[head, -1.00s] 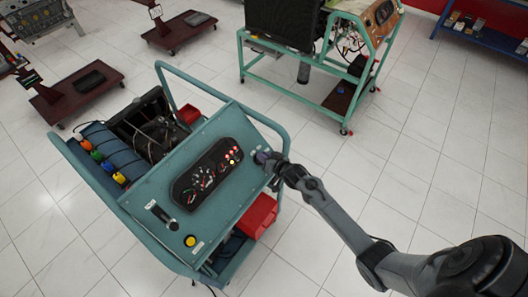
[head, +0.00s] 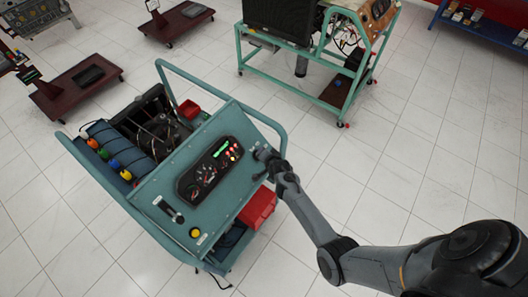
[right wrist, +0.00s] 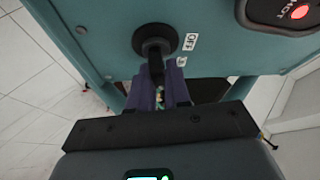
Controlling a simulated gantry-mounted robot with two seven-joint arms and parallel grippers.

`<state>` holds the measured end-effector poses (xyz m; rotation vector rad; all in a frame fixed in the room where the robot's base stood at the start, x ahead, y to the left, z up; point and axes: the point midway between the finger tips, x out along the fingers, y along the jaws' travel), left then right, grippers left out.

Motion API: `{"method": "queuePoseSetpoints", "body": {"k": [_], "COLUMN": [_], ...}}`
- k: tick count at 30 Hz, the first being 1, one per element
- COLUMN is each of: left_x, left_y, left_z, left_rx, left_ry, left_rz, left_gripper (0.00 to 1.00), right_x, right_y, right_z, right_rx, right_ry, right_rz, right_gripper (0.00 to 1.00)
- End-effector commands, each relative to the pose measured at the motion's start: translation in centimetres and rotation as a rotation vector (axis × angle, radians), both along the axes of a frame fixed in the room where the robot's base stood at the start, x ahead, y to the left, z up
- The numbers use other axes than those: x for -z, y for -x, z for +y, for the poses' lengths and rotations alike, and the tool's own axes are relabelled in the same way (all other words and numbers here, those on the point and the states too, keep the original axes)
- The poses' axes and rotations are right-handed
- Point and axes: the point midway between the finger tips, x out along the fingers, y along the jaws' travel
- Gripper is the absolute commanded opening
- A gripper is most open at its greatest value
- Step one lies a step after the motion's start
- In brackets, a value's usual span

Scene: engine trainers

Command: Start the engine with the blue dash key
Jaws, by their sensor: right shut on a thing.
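The teal engine trainer (head: 165,190) stands at the left of the head view, with a black gauge cluster (head: 208,170) on its sloped dash. My right gripper (head: 263,154) is at the dash's upper right corner and hides the key switch there. In the right wrist view, the round black key switch (right wrist: 155,45) sits on the teal panel beside an "OFF" label (right wrist: 190,42). The purple fingers of my right gripper (right wrist: 160,93) are shut on a dark key (right wrist: 156,70) that reaches into the switch. The key's blue colour is not clear. My left gripper is not in view.
A red bin (head: 258,207) sits under the dash's right side. A teal tube rail (head: 210,88) rises behind the dash. Another green-framed trainer (head: 290,85) stands farther back. Dark red wheeled stands (head: 75,95) are at the upper left. The tiled floor at right is clear.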

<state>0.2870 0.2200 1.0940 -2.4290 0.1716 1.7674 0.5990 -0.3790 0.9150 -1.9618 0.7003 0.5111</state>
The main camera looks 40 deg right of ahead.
Motion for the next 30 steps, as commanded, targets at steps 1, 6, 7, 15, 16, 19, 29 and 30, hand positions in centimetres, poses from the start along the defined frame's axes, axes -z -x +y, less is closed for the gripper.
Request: {"method": "queuePoseSetpoints", "body": {"k": [1,6,7,15,16,19,29,30], "left_x": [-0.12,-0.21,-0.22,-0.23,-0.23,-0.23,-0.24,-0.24], "left_y": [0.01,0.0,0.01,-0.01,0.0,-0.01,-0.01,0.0], "left_z": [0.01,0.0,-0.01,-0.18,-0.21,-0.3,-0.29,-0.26], "left_rx": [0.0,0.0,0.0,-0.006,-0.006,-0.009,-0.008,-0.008], "left_ry": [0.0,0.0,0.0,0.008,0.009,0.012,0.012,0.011], "left_rz": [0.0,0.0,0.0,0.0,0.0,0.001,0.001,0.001], "left_gripper": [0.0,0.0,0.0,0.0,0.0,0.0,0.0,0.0], "right_x": [0.06,0.13,0.14,0.17,0.18,0.17,0.11,0.09], "right_y": [0.05,0.06,0.07,0.08,0.09,0.09,0.06,0.06], "right_z": [0.08,0.05,0.05,0.01,0.01,0.0,-0.03,-0.03], "right_rx": [0.01,0.029,0.031,0.033,0.033,0.033,0.033,0.033], "right_ry": [-0.011,-0.028,-0.029,-0.029,-0.029,-0.029,-0.028,-0.028], "right_rz": [0.004,0.007,0.007,0.009,0.009,0.009,0.008,0.008], "right_gripper": [0.0,0.0,0.0,0.0,0.0,0.21,0.38,0.38]}}
